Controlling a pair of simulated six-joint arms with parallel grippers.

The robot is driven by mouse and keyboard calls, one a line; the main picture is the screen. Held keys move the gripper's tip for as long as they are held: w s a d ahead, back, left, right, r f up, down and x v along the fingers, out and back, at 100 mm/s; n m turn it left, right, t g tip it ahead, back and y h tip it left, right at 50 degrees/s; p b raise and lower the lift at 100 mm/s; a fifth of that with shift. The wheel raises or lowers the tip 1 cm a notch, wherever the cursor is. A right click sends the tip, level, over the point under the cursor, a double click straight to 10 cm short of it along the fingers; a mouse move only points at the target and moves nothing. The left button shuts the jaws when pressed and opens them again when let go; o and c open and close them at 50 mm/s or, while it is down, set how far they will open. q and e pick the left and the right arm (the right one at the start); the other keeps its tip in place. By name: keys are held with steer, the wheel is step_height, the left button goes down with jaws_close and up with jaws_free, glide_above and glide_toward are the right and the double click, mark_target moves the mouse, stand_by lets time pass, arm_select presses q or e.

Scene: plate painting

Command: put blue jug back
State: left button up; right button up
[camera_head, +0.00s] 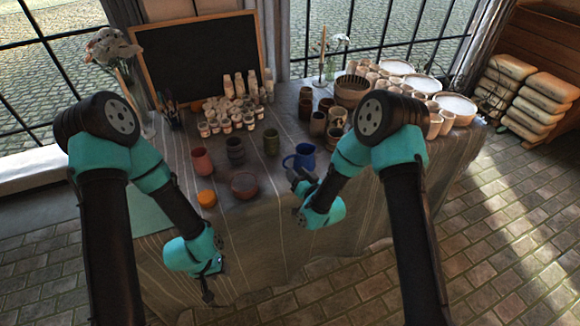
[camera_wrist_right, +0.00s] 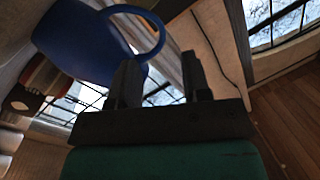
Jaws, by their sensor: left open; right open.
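The blue jug (camera_head: 304,157) stands upright near the front edge of the table, its handle toward the left in the head view. In the right wrist view the blue jug (camera_wrist_right: 88,42) fills the upper left, with its looped handle beside the fingers. My right gripper (camera_head: 298,183) is open just in front of the jug; its two fingers also show in the right wrist view (camera_wrist_right: 160,82). I cannot tell whether a finger touches the handle. My left gripper (camera_head: 208,292) is open and hangs low in front of the table, away from the jug.
A green cup (camera_head: 271,142), dark stacked cup (camera_head: 235,150), pink vase (camera_head: 201,160), reddish bowl (camera_head: 244,185) and orange cup (camera_head: 207,198) stand left of the jug. Brown cups (camera_head: 317,124) stand behind it. Several small paint pots (camera_head: 226,122) sit before the chalkboard (camera_head: 196,57).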

steer(key=v, duration=0.5)
steer(key=shift+s+d, duration=0.1)
steer(key=shift+s, duration=0.05)
stand_by(0.4)
steer(key=s+d+f+g+h, duration=0.3)
steer(key=s+d+f+g, duration=0.1)
steer(key=d+f, duration=0.35)
steer(key=s+d+f+m+g+h, duration=0.1)
steer(key=s+d+f+g, duration=0.1)
steer(key=s, duration=0.4)
steer(key=s+d+f+m+g, duration=0.1)
steer(key=s+d+f+g, duration=0.1)
steer(key=s+d+g, duration=0.2)
steer(key=s+d+f+m+g+h, duration=0.1)
steer(key=s+d+f+g, duration=0.2)
steer(key=s, duration=0.7)
steer(key=shift+d+g+h, duration=0.25)
steer(key=shift+g+h, duration=0.05)
steer(key=shift+g, duration=0.4)
